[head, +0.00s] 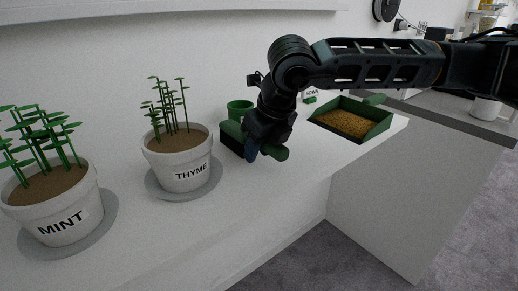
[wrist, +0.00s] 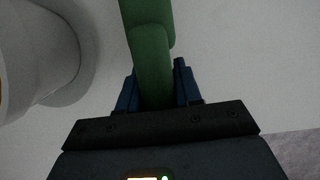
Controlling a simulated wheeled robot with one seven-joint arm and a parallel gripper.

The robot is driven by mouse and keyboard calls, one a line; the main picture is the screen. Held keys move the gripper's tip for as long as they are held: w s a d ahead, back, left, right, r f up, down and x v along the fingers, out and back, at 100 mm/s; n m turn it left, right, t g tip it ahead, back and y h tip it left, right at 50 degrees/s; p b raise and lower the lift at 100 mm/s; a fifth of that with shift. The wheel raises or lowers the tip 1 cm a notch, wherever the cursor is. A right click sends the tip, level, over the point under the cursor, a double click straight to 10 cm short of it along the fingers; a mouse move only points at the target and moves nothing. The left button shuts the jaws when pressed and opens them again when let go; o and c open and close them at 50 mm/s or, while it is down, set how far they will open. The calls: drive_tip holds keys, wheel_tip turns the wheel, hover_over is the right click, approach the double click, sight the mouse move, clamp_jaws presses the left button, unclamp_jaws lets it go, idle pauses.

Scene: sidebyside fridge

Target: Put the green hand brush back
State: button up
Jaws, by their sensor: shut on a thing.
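The green hand brush (head: 276,152) is in my gripper (head: 252,148), with its green handle pointing to the right and its dark bristle end to the left in the head view. In the wrist view the green handle (wrist: 150,45) runs between the two blue fingers of my gripper (wrist: 154,88), which is shut on it. The brush is low at the white counter (head: 205,225); I cannot tell whether it touches the surface. My gripper hides part of the brush.
A green dustpan (head: 385,124) with brown grains stands at the counter's right end, near its edge. A thyme pot (head: 181,173) is left of the brush, with a mint pot (head: 60,214) further left. The front counter is clear.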

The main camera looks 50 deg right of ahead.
drive_tip(key=shift+f, duration=0.2)
drive_tip(key=o, duration=1.1)
drive_tip(key=shift+c, duration=0.2)
drive_tip(key=shift+r, duration=0.15)
drive_tip(key=p, duration=0.2)
drive_tip(key=shift+r+p, duration=0.35)
drive_tip(key=shift+r, duration=0.05)
drive_tip(key=shift+s+r+b, duration=0.25)
drive_tip(key=shift+r+b, duration=0.1)
drive_tip(key=shift+b, duration=0.05)
drive_tip(key=v, duration=0.4)
drive_tip(key=w+v, duration=0.1)
drive_tip(key=v, duration=0.1)
drive_tip(key=shift+s+a+r+b, duration=0.15)
drive_tip(key=shift+a+r+b, duration=0.2)
drive_tip(key=shift+a+b, duration=0.05)
drive_tip(key=shift+a, duration=0.1)
